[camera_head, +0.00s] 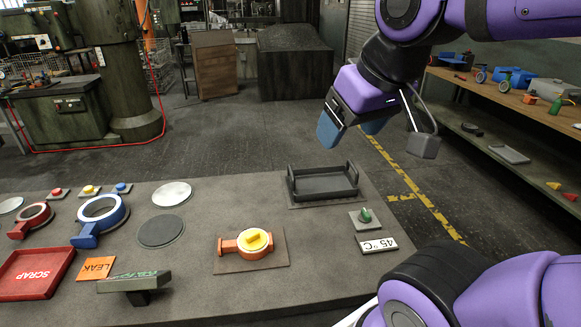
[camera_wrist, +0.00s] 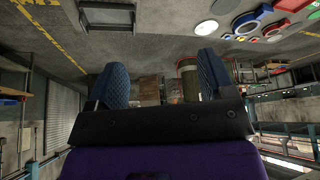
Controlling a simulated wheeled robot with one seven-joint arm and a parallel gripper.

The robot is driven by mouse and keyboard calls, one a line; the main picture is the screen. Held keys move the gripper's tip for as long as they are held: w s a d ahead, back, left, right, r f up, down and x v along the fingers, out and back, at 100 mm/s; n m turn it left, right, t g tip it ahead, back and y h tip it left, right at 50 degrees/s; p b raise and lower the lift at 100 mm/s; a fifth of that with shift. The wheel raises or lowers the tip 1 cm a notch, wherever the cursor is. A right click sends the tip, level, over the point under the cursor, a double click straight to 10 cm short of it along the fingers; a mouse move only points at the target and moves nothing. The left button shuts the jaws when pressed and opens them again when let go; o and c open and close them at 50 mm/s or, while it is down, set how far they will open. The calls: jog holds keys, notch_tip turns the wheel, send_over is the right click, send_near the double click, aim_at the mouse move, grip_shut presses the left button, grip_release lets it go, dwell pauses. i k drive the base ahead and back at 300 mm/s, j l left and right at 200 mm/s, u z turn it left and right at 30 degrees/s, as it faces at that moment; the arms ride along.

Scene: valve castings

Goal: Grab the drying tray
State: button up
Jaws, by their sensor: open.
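The drying tray is most likely the black tray (camera_head: 324,193) with raised handle ends, resting on a brown mat at the far right of the grey table. It looks empty. My gripper (camera_head: 351,128) is open, with blue fingers, in the air above and slightly right of the tray, not touching it. In the wrist view my gripper (camera_wrist: 161,62) shows nothing between its fingers.
Right of the tray's front are a green knob (camera_head: 365,215) and a "45 °C" sign (camera_head: 378,246). An orange-and-yellow valve (camera_head: 253,242) lies on a mat nearer the front. Blue (camera_head: 101,213) and red rings and a red scrap tray (camera_head: 36,274) lie left. Shelves (camera_head: 500,130) stand right.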

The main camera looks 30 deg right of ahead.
aim_at(307, 184)
jog(key=i+j+z, duration=0.15)
jog(key=z, duration=0.2)
jog(key=i+j+z, duration=0.1)
jog(key=j+z, duration=0.3)
jog(key=l, duration=0.1)
